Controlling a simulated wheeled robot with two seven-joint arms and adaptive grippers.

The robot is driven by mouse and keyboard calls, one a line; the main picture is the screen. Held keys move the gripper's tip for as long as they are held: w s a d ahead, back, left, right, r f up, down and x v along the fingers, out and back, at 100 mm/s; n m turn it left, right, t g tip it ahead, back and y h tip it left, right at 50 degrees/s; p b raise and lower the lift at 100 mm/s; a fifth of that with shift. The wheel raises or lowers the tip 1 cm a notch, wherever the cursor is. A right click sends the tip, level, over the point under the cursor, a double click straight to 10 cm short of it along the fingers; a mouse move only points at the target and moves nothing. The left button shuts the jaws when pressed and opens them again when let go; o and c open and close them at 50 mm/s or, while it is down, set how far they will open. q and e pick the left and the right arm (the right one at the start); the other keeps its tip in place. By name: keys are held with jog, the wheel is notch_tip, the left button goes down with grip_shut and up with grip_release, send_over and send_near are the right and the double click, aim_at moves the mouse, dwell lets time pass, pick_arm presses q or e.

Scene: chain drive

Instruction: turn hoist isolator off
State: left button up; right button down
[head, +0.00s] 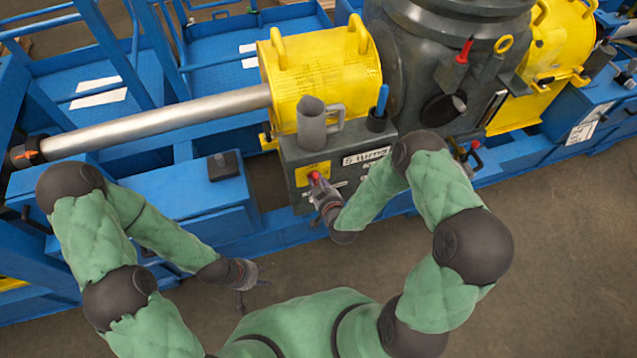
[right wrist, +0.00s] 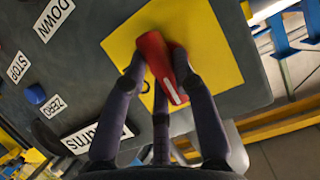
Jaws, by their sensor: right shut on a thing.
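The hoist isolator is a red handle (right wrist: 160,65) on a yellow plate (right wrist: 205,25), on the front of a grey control box. In the head view the red handle (head: 315,177) shows at the lower left of the box, on the yellow plate (head: 303,175). My right gripper (head: 322,190) is at the handle, and in the right wrist view its fingers (right wrist: 163,80) are shut on it, one on each side. The handle looks tilted in that view. Lettering on the plate is mostly hidden by the fingers. My left gripper (head: 250,274) hangs low, away from the box; its fingers are small and unclear.
The grey box (head: 345,165) carries a label and a grey jug (head: 312,122) on top. Beside the plate are a blue button (right wrist: 36,94) and DOWN, STOP and ZERO labels. Yellow guards (head: 330,75) and blue frames (head: 210,205) surround it. Floor in front is clear.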

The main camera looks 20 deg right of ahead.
jog(key=shift+n, duration=0.3)
dwell(0.4)
jog(key=c, duration=1)
grip_release()
jog(key=shift+s, duration=0.1)
jog(key=v, duration=1.2)
jog(key=shift+a, duration=0.2)
jog(key=shift+f, duration=0.15)
jog(key=s+a+f+m+g+y, duration=0.1)
jog(key=s+a+f+g, duration=0.1)
jog(key=s+f+g, duration=0.2)
jog(key=s+a+f+m+g+y, duration=0.1)
jog(key=s+f+g, duration=0.2)
jog(key=s+g, duration=0.1)
jog(key=s+a+f+m+g+y, duration=0.1)
jog(key=s+a+f+g, duration=0.1)
jog(key=s+f+g, duration=0.2)
jog(key=shift+a+f+g, duration=0.35)
jog(key=shift+a+g, duration=0.05)
jog(key=shift+g, duration=0.1)
